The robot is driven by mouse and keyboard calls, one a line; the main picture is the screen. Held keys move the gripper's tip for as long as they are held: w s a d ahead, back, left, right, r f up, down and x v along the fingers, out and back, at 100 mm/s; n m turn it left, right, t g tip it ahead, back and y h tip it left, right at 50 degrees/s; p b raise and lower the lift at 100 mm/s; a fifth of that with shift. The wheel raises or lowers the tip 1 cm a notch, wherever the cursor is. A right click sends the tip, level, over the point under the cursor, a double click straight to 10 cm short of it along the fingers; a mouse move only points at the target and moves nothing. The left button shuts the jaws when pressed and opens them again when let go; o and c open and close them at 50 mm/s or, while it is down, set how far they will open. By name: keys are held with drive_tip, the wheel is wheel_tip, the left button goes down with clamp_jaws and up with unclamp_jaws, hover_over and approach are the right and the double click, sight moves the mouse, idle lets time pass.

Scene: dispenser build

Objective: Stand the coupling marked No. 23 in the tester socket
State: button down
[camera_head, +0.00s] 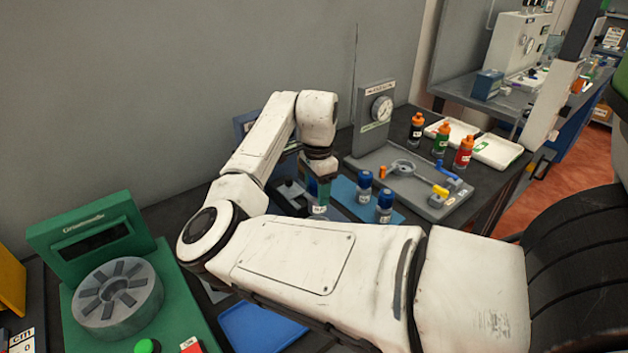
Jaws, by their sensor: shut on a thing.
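My gripper (322,188) points down at the middle of the bench, left of the tester. It is shut on a coupling (319,210), of which only a small pale label shows low down; its number is too small to read. Two blue-capped couplings, one behind (365,182) and one in front (384,205), stand upright on a blue mat (345,188) just right of my gripper. The grey tester (360,162) has a dial gauge (381,109) on its back panel. A round ring (403,167), which looks like the socket, sits on its base and looks empty.
A yellow part (440,190) and a blue lever (446,173) are at the tester's right. Orange-capped bottles, dark (417,127), green (441,142) and red (463,155), stand behind it near white trays (498,149). A green machine (175,300) with a grey slotted wheel (117,293) is front left.

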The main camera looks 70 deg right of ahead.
sight(317, 211)
drive_tip(key=shift+a+f, duration=0.1)
drive_tip(key=shift+f, duration=0.15)
wheel_tip(317, 211, down, 5)
drive_tip(key=b, duration=0.5)
drive_tip(key=shift+f, duration=0.1)
drive_tip(key=shift+p, duration=0.6)
idle(1.0)
drive_tip(key=shift+f, duration=0.6)
idle(0.5)
drive_tip(key=c, duration=0.8)
unclamp_jaws()
drive_tip(key=shift+o, duration=0.2)
wheel_tip(317, 211, up, 11)
drive_tip(key=p, duration=0.9)
